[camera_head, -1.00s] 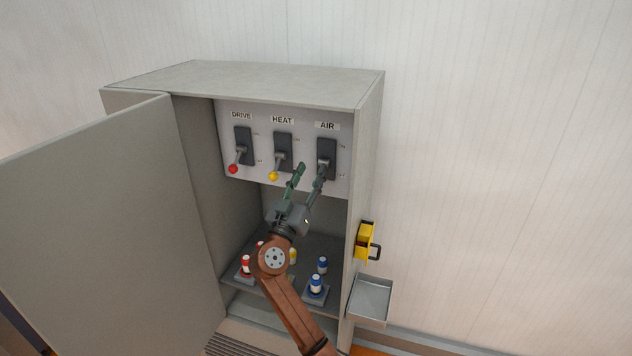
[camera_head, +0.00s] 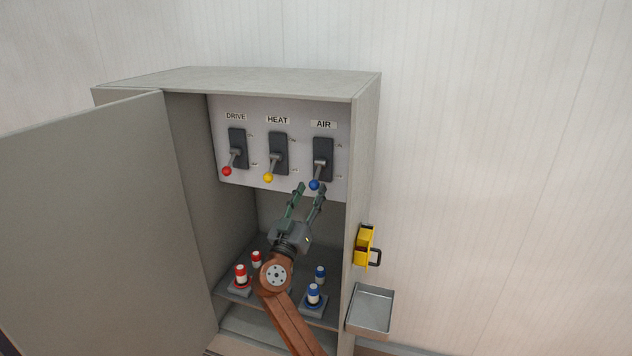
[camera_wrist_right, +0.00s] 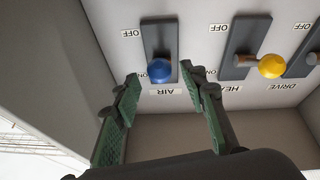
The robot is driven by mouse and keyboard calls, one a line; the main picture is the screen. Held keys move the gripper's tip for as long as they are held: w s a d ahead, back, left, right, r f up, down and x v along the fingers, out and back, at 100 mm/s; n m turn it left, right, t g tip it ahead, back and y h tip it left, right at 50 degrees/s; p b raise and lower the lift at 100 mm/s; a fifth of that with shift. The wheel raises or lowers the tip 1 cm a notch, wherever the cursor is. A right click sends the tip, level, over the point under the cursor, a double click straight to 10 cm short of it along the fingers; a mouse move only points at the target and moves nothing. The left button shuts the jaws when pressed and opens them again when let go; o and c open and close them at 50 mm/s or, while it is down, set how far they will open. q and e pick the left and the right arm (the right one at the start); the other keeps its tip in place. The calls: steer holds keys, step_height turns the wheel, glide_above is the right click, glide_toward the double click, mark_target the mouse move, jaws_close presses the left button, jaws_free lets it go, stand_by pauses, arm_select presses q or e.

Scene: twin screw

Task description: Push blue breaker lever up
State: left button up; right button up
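The blue breaker lever (camera_head: 314,185) hangs down and outward from its black plate under the AIR label. My right gripper (camera_head: 309,189) is open, with its two green-grey fingers reaching up to about the height of the blue knob. In the right wrist view, which is upside down, the blue knob (camera_wrist_right: 160,70) appears between the fingertips of the open gripper (camera_wrist_right: 159,82), with a visible gap on each side. I cannot tell how far the fingertips are from it in depth. My left gripper is not in view.
A yellow lever (camera_head: 269,178) and a red lever (camera_head: 227,171) also hang down, left of the blue one. The cabinet door (camera_head: 95,220) stands open at left. Red and blue capped pieces stand on the shelf below. A yellow holder (camera_head: 364,245) and a tray (camera_head: 371,309) are outside at right.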

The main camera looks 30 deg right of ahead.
mark_target(317, 175)
steer(key=p+x, duration=0.1)
steer(key=x, duration=0.4)
steer(key=shift+f, duration=0.1)
jaws_close()
stand_by(0.4)
